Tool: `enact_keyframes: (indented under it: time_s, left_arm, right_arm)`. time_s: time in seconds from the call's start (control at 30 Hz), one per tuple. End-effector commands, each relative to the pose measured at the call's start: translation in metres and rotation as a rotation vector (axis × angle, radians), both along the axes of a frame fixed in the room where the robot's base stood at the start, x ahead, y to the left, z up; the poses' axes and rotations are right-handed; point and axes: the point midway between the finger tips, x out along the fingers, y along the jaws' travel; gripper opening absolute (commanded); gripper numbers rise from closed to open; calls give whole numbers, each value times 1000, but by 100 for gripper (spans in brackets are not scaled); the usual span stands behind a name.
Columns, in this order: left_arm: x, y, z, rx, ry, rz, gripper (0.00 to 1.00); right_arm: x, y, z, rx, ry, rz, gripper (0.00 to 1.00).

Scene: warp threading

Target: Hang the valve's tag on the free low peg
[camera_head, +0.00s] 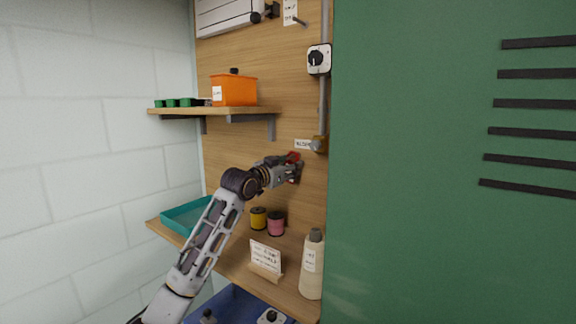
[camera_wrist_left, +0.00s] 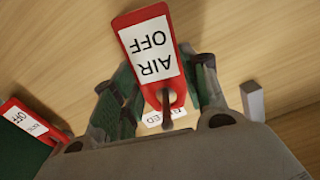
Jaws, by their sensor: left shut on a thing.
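My left gripper (camera_head: 292,171) is at the wooden back board, just below a small white label. It is shut on a red tag (camera_head: 294,157). In the left wrist view the red tag (camera_wrist_left: 128,24) has a white face reading AIR OFF, upside down, and lies between the fingers (camera_wrist_left: 165,92). A dark thin stem shows at the hole in its narrow end; I cannot tell whether it passes through. A second red tag (camera_wrist_left: 40,116) shows at the left edge there. A bare grey peg (camera_wrist_left: 253,101) stands at the right. My right gripper is not in view.
A brass valve fitting (camera_head: 319,144) on a grey pipe (camera_head: 323,98) is just right of the gripper. A green panel (camera_head: 430,220) fills the right side. Below, a shelf holds a teal tray (camera_head: 184,217), yellow and pink spools (camera_head: 276,224), a card and a bottle (camera_head: 312,268).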

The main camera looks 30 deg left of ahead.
Motion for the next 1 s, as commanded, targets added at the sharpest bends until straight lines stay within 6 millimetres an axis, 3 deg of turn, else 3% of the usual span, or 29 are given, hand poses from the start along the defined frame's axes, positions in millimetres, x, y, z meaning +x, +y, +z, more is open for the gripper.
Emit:
enact_keyframes:
  time_s: [0.3, 0.8, 0.83, 1.0]
  left_arm:
    - [2, 0, -2, 0, -1, 0, 27]
    - [2, 0, -2, 0, 0, 0, 27]
    - [2, 0, -2, 0, 0, 0, 48]
    - [2, 0, -2, 0, 0, 0, 69]
  right_arm:
    - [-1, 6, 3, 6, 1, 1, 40]
    - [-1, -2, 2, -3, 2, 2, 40]
    - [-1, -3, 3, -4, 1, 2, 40]
    - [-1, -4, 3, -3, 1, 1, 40]
